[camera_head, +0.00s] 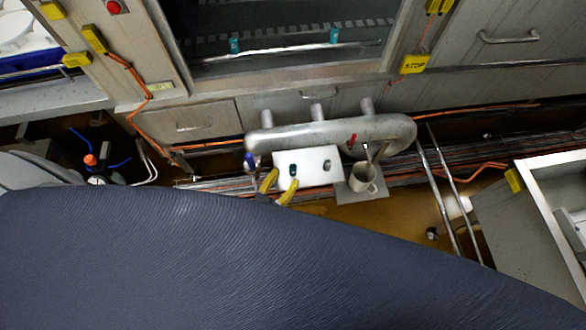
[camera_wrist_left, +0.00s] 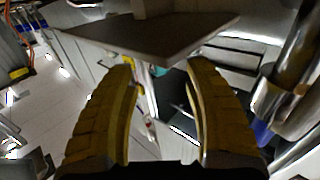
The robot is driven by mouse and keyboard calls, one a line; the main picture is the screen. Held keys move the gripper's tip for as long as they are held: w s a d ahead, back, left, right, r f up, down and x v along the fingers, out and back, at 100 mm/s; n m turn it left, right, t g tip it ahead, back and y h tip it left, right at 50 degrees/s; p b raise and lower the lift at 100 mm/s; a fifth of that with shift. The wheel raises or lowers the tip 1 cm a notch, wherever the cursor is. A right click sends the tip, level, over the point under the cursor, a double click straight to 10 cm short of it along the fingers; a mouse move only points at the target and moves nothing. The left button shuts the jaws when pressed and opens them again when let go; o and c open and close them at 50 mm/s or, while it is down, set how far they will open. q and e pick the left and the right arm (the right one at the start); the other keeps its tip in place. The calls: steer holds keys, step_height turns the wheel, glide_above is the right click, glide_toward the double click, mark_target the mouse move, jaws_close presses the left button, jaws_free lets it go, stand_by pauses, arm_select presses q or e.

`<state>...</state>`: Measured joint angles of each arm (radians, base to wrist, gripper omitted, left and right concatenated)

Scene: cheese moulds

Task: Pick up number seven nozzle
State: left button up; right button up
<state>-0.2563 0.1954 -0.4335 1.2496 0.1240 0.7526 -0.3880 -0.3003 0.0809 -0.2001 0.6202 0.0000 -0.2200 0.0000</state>
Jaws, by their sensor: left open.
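No number seven can be read on any part, so I cannot tell which one is the number seven nozzle. In the head view, a small dark green piece (camera_head: 293,169) and a small dark piece (camera_head: 326,164) are on a white panel (camera_head: 311,159). My left gripper (camera_head: 284,179) has two yellow fingers, apart and empty, at the panel's lower left edge, close to the green piece. The left wrist view also shows the open fingers (camera_wrist_left: 160,70) with nothing clearly held between them. My right gripper is not in view.
A silver pipe (camera_head: 330,132) with three stubs runs above the panel, with a blue-handled part (camera_head: 249,160) at its left and a red one (camera_head: 352,141). A mug (camera_head: 363,178) stands right of the panel. Metal rails (camera_head: 440,180) stand farther right. A grey slab (camera_wrist_left: 150,40) shows beyond the fingers.

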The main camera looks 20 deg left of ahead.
mark_target(291, 171)
arm_select(q)
steer(key=shift+x, duration=2.55)
jaws_close()
